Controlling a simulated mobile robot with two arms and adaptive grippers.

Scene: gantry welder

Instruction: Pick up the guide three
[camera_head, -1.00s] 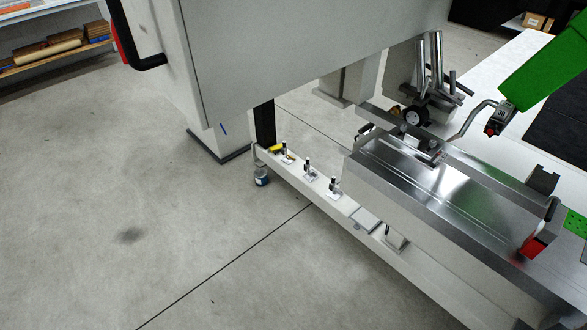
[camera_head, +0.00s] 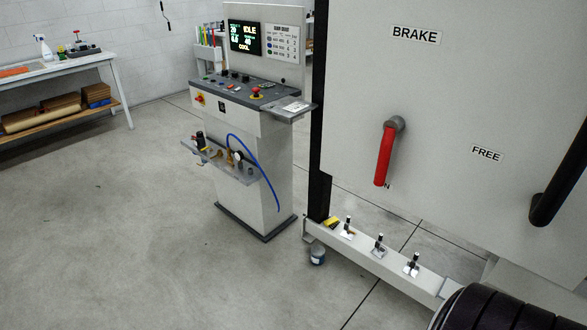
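Three small dark-topped pieces on pale square plates stand in a row on the low white rail (camera_head: 392,268) at the lower right: a left one (camera_head: 347,228), a middle one (camera_head: 378,245) and a right one (camera_head: 412,265). I see no label that tells which is guide three. A yellow item (camera_head: 331,223) lies at the rail's left end. Neither of my grippers shows in this view.
A grey cabinet (camera_head: 440,115) marked BRAKE and FREE, with a red lever (camera_head: 384,155) and a black handle (camera_head: 558,185), rises above the rail. A control console (camera_head: 250,160) stands left of it. The left floor is clear.

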